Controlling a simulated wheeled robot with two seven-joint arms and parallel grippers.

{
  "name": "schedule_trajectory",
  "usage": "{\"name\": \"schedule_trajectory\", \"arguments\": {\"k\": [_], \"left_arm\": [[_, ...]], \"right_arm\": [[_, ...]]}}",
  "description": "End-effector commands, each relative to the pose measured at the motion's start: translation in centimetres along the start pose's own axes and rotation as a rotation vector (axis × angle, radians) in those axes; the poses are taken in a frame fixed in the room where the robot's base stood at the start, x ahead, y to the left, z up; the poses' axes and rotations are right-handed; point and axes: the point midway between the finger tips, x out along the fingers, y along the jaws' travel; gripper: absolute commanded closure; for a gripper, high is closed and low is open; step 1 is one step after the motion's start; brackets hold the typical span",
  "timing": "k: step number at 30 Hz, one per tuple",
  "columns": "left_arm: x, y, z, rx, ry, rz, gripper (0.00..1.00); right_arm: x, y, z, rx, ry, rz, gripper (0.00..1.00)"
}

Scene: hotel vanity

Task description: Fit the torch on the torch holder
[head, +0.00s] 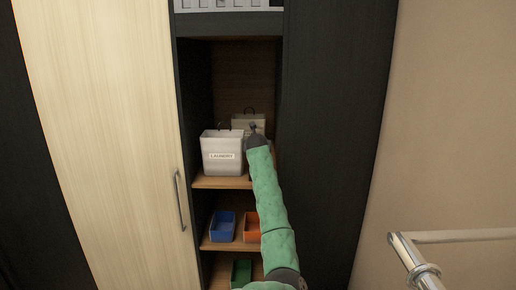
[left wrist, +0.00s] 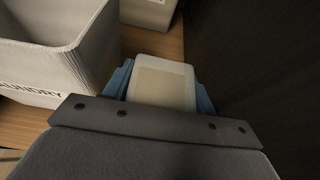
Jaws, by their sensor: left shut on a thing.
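My left gripper (head: 253,128) reaches into the open shelf niche, just right of the laundry bin. In the left wrist view its blue fingers (left wrist: 162,85) are shut on a pale, rounded block (left wrist: 161,82) with a cream face. I cannot tell whether this block is the torch. In the head view the block is hidden or too small to make out. No torch holder can be made out in either view. My right gripper is not in view.
The white laundry bin (head: 222,154) stands close on the left, with another bin (head: 243,122) behind. The dark niche wall (left wrist: 255,65) is close on the right. Blue (head: 222,228) and orange (head: 252,228) trays sit on the shelf below. A metal rail (head: 413,262) stands at right.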

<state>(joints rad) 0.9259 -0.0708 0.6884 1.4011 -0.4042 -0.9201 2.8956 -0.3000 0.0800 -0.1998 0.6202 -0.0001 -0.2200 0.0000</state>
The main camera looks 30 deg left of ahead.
Motion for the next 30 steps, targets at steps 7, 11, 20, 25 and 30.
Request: {"name": "schedule_trajectory", "arguments": {"k": [7,11,20,25,30], "left_arm": [[-0.01,0.01,0.04,0.000,-0.001,0.000,0.88],[0.04,0.00,-0.09,0.000,-0.001,0.000,0.88],[0.18,-0.02,-0.42,0.000,-0.001,0.000,0.88],[0.26,-0.02,-0.60,0.000,-0.001,0.000,0.88],[0.34,0.00,-0.78,0.000,-0.001,0.000,0.88]], "right_arm": [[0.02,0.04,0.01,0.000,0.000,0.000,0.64],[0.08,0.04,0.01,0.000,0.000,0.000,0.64],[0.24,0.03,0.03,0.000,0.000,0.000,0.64],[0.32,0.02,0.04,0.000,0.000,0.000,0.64],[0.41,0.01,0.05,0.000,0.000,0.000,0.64]]}}
